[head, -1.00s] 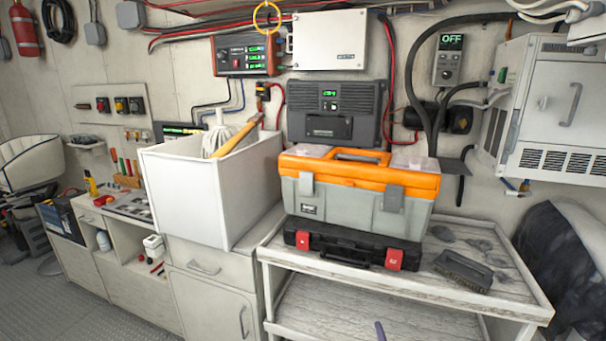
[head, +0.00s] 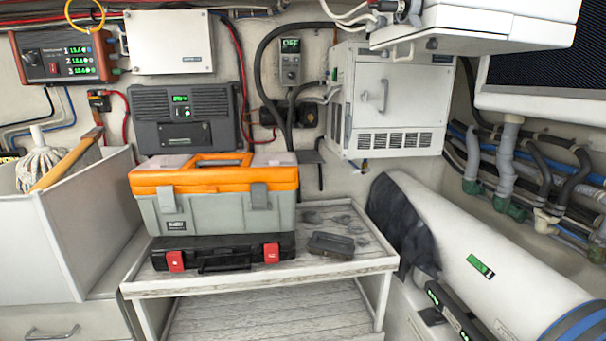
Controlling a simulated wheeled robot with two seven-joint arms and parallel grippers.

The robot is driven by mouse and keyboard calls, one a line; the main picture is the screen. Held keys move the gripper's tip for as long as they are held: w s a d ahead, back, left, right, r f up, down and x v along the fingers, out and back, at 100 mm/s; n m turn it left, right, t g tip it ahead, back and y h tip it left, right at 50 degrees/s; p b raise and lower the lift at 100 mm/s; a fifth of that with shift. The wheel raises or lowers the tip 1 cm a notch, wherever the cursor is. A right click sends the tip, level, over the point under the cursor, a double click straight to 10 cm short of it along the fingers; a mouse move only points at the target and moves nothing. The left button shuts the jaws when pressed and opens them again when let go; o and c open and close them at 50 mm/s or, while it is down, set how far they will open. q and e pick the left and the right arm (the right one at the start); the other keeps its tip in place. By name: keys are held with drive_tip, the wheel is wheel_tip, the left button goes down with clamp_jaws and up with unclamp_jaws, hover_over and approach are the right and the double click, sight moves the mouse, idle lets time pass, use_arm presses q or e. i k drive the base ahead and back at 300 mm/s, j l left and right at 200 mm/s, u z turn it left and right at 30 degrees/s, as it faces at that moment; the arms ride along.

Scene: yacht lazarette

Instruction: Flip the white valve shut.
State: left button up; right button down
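I cannot make out a white valve for certain in the head view. Grey and white pipes (head: 506,165) with green fittings run along the wall at the right, and no valve lever shows clearly on them. White hoses (head: 345,14) lead to a small fitting at the top, too small to tell what it is. Neither of my grippers is in view.
A shelf unit (head: 262,284) carries an orange and grey toolbox (head: 215,205) on a black case (head: 222,255). A white bin (head: 70,235) with a mop stands left. A white cabinet (head: 392,100) hangs on the wall; a white cylinder (head: 470,250) lies lower right.

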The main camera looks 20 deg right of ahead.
sight(367, 169)
drive_tip(key=z, duration=1.2)
